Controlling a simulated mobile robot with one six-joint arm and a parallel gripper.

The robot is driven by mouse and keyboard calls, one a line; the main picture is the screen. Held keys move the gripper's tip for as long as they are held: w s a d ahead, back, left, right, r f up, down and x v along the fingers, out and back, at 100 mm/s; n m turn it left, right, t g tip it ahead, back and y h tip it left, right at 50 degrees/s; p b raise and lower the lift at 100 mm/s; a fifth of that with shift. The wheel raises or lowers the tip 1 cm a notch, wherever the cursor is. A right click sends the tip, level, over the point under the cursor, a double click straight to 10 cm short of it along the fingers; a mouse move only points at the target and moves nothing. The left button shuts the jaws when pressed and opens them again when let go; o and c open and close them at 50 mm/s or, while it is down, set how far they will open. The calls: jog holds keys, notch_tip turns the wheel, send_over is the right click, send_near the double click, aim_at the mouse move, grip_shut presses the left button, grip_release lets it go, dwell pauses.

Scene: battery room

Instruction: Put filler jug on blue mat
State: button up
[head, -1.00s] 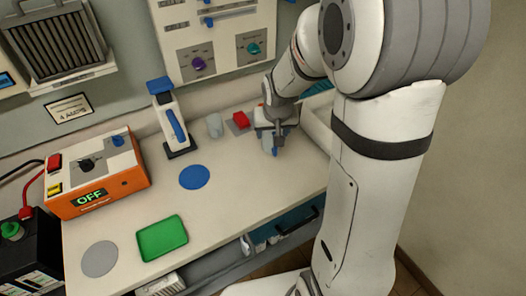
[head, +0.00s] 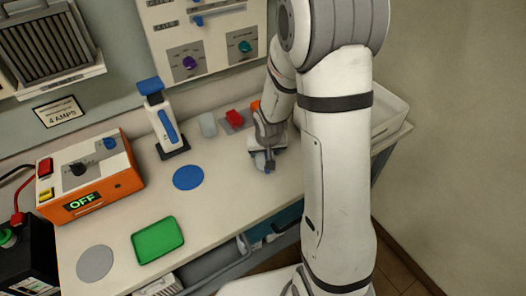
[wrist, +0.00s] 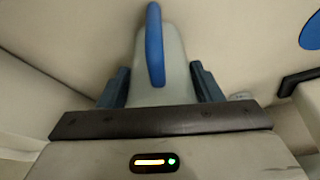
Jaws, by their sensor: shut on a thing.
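The filler jug (wrist: 172,62) is a pale body with a blue handle. My gripper (wrist: 160,86) is shut on it, with a dark blue finger on either side in the wrist view. In the head view my gripper (head: 264,152) is over the right part of the bench, and the jug is mostly hidden by it. I cannot tell whether the jug touches the bench. The blue mat (head: 188,177) is a flat round disc, bare, to the left of my gripper. Its edge shows at the top right of the wrist view (wrist: 312,32).
A white and blue dispenser (head: 164,125) stands behind the mat. A grey cup (head: 208,125) and a red block (head: 234,117) are at the back. A green tray (head: 158,240), grey disc (head: 95,263) and orange power unit (head: 90,175) lie left. A white bin (head: 382,108) is right.

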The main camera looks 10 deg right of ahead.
jog(key=shift+f, duration=0.25)
jog(key=o, duration=1)
jog(key=shift+r, duration=0.1)
